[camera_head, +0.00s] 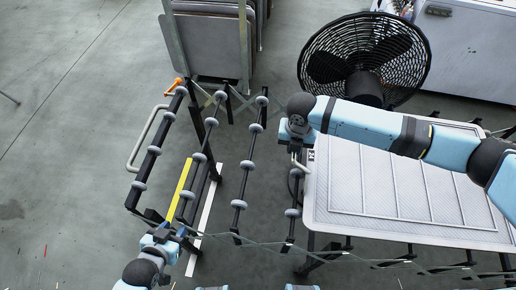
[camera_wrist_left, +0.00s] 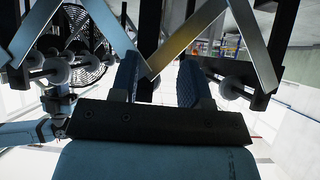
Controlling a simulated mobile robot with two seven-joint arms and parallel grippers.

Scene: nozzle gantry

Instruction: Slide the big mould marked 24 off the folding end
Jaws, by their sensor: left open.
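The big mould (camera_head: 395,185) is a pale grey ribbed plate lying on the conveyor at the right of the head view. A small dark mark shows at its upper left corner, too small to read. The folding end (camera_head: 240,170) is black bars with grey wheels, bare left of the mould. My left gripper (camera_head: 162,238) is at its near left corner, away from the mould. In the left wrist view its blue fingers (camera_wrist_left: 158,82) are apart, with crossed metal bars beyond. My right gripper (camera_head: 296,150) is by the mould's left edge; its jaws and any contact are unclear.
A black fan (camera_head: 364,62) stands behind the mould. A rack of grey panels (camera_head: 208,45) stands beyond the folding end. A white cabinet (camera_head: 468,48) is at the back right. A pale handle (camera_head: 148,138) sticks out left. The floor at left is clear.

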